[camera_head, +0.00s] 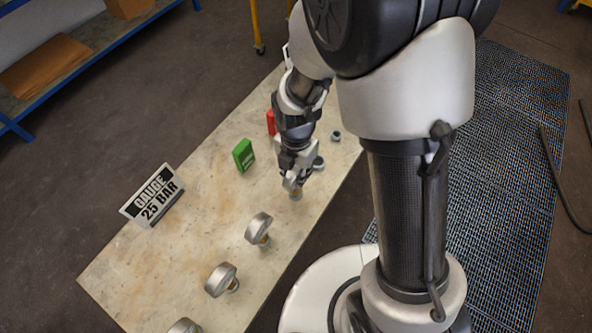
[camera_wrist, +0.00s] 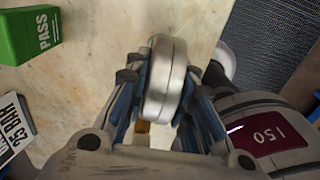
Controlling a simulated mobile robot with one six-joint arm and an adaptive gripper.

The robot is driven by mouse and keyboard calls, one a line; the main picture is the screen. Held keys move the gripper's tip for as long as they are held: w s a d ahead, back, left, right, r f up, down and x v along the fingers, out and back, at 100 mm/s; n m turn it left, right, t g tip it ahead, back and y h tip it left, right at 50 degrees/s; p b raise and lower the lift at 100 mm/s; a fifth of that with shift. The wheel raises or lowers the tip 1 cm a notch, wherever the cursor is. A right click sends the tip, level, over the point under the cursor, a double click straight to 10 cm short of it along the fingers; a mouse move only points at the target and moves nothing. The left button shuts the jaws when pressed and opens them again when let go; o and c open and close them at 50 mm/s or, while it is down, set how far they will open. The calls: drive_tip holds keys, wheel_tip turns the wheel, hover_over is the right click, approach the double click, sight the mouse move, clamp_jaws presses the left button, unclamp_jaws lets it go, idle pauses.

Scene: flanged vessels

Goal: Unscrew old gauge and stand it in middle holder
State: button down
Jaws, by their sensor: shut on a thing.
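My gripper (camera_head: 292,184) is low over the pale table, pointing down. In the wrist view its fingers (camera_wrist: 165,105) are shut on a round silver gauge (camera_wrist: 160,80), seen edge-on, with a brass stem (camera_wrist: 142,127) below. In the head view the held gauge is mostly hidden by the fingers; a small brass part (camera_head: 296,194) shows beneath them. I cannot tell whether the stem is seated in anything. Three other silver gauges stand in a row along the table: a near one (camera_head: 259,228), another (camera_head: 221,280), and one cut by the bottom edge (camera_head: 185,326).
A sign reading GAUGE 25 BAR (camera_head: 153,197) stands at the table's left. A green PASS block (camera_head: 243,155) and a red block (camera_head: 271,122) stand behind. Small grey fittings (camera_head: 318,163) lie right of my gripper.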

drive_tip(key=shift+f, duration=0.15)
drive_tip(key=c, duration=1.3)
unclamp_jaws()
wheel_tip(320, 180, up, 12)
drive_tip(key=shift+f, duration=0.1)
drive_tip(key=shift+d+r+m, duration=0.15)
drive_tip(key=shift+r+m, duration=0.15)
drive_tip(key=shift+r, duration=0.15)
drive_tip(key=s+d+r+m+t, duration=0.1)
drive_tip(key=s+d+r+m, duration=0.2)
drive_tip(key=m, duration=0.6)
drive_tip(key=s+d+r+m+t, duration=0.2)
drive_tip(key=s+d+r+m, duration=0.2)
drive_tip(key=m, duration=0.5)
drive_tip(key=s+d+r+m+t+b, duration=0.1)
drive_tip(key=s+d+r+m, duration=0.2)
drive_tip(key=m, duration=0.6)
drive_tip(key=s+r, duration=0.2)
drive_tip(key=s, duration=0.1)
drive_tip(key=shift+s+d+m+t, duration=0.25)
drive_tip(key=shift+s+m+t, duration=0.05)
drive_tip(key=shift+m, duration=0.1)
